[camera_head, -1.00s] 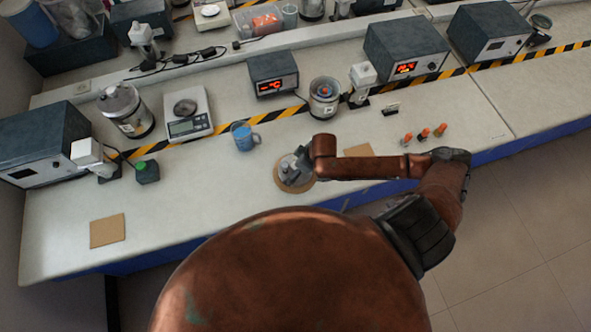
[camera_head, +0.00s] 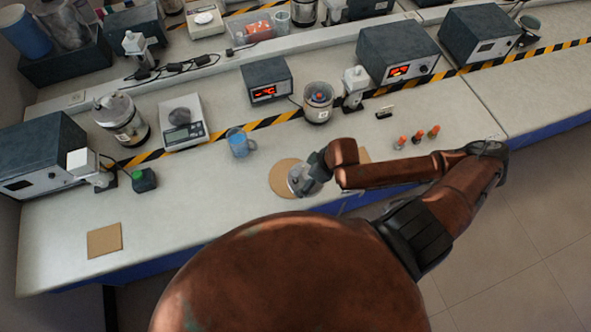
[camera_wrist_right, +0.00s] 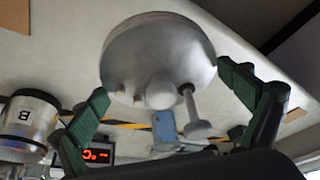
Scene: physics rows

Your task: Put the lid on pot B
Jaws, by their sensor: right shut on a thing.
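The silver lid (camera_wrist_right: 160,55), with a round knob and a small stem, is between the green fingers of my right gripper (camera_wrist_right: 165,100) in the right wrist view. In the head view my right gripper (camera_head: 312,172) is shut on the lid (camera_head: 296,181), beside and partly over a round cork mat (camera_head: 282,178). Pot B (camera_head: 318,113) is a silver pot behind it, uncovered, with coloured contents. Its letter B shows upside down in the wrist view (camera_wrist_right: 28,122). The lid is apart from pot B. My left gripper is not in view.
A blue mug (camera_head: 240,143) stands left of pot B. A display box (camera_head: 266,82) and a white-topped device (camera_head: 355,84) flank the pot. The front left bench is mostly clear.

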